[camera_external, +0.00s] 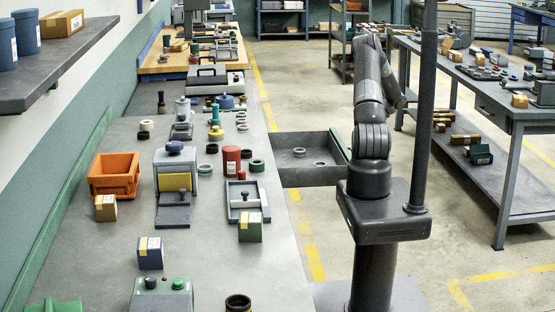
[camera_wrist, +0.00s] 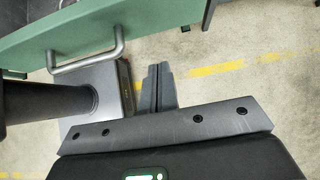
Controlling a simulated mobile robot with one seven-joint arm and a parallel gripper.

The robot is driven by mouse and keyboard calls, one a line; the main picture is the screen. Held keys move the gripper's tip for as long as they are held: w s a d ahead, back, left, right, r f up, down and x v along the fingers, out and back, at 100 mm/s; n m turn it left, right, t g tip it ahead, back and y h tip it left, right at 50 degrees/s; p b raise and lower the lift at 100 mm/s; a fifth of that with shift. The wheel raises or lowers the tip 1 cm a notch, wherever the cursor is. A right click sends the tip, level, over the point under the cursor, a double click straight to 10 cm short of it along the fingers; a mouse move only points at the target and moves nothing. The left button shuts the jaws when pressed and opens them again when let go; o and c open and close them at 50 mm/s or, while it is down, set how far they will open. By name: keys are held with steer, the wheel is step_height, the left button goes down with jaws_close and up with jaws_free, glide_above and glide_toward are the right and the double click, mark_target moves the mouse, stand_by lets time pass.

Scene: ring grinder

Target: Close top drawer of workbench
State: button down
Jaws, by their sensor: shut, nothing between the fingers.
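The workbench (camera_external: 80,235) runs along the left in the external view. Its top drawer (camera_external: 310,176) is pulled out into the aisle from the right side, with a green front (camera_external: 340,144) and small rings inside. In the wrist view the green drawer front (camera_wrist: 155,22) crosses the top, and its metal bar handle (camera_wrist: 84,62) sticks out at the upper left. My gripper (camera_wrist: 158,68) is shut and empty, just below the front and to the right of the handle, apart from the handle. In the external view my gripper is hidden behind my arm.
The bench top holds an orange bin (camera_external: 115,178), a red cylinder (camera_external: 231,160), small boxes and several rings. A second bench (camera_external: 485,110) stands at the right. The floor between them, with yellow lines (camera_external: 312,250), is open around my base.

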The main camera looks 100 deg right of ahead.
steer(key=w+f, duration=0.3)
steer(key=w, duration=0.4)
steer(key=shift+w+f, duration=0.4)
